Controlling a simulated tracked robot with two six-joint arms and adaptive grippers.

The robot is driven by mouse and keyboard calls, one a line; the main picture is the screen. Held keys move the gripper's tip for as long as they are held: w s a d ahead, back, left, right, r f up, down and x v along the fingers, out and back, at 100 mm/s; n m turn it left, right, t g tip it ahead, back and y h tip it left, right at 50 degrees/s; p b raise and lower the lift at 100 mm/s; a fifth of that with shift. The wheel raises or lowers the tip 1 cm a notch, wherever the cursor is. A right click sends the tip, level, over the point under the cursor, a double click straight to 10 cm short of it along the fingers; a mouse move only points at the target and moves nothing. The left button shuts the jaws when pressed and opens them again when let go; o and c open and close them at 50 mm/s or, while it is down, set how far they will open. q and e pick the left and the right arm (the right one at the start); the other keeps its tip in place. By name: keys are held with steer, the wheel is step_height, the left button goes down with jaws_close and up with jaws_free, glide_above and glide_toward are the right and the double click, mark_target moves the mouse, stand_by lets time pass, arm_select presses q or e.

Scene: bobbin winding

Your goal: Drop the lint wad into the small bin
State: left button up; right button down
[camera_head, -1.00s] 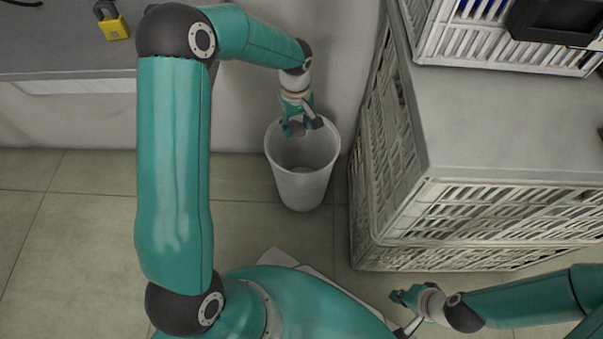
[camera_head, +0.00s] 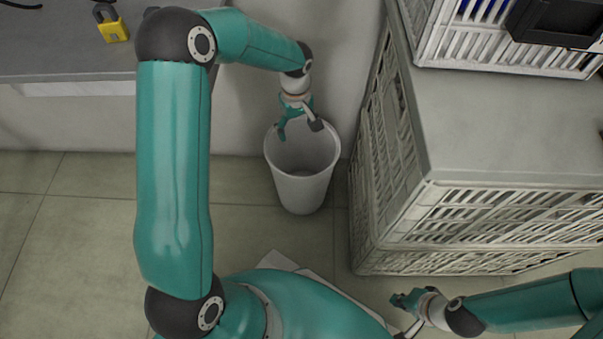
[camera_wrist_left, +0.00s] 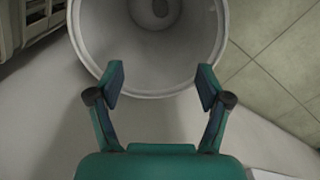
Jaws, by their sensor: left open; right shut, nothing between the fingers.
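The small bin (camera_head: 303,192) is a white, round, open-topped bucket on the floor against the wall. My left gripper (camera_head: 299,131) is open above its mouth, near the back rim. In the left wrist view its spread fingers (camera_wrist_left: 162,86) have nothing between them, and the bin (camera_wrist_left: 104,42) lies beyond them. No lint wad shows clearly elsewhere. My right gripper (camera_head: 399,300) is shut and empty at the lower right, away from the bin.
Stacked grey slatted crates (camera_head: 455,212) stand close to the right of the bin. A grey worktop (camera_head: 60,50) with a yellow padlock (camera_head: 113,30) is at the upper left. The tiled floor (camera_head: 75,225) at left is clear.

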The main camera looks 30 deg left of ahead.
arm_select(q)
step_height(320, 180, up, 11)
steer(key=shift+r, duration=0.2)
stand_by(0.6)
